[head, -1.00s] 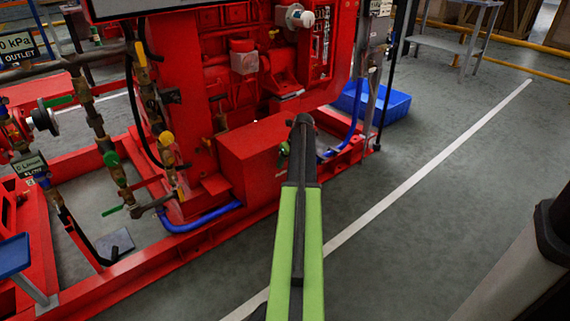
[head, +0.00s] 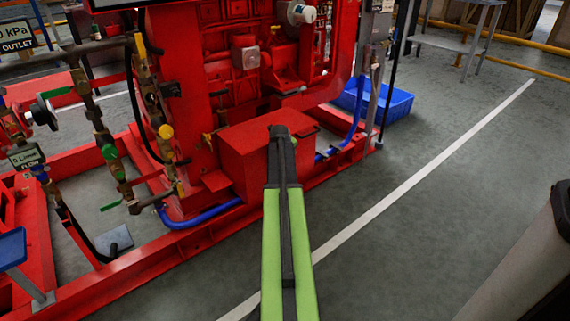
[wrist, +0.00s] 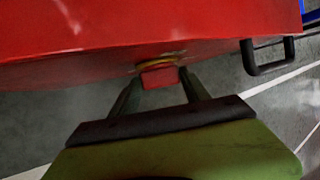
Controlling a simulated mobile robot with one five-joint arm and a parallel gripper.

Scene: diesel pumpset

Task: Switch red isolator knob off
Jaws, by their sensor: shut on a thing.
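The red isolator knob (wrist: 160,77) shows in the wrist view with a yellow ring (wrist: 156,63) behind it. It sits on the side of the red box (wrist: 90,45), near its lower edge. My gripper (wrist: 159,79) has one finger on each side of the knob and is shut on it. In the head view my arm reaches to the front of the red box (head: 238,150), and its end hides the knob and the fingertips.
A black handle (wrist: 268,58) sticks out at the right of the box. Red pump frame, pipes and a yellow valve (head: 166,131) stand to the left. A blue bin (head: 385,103) lies behind at the right.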

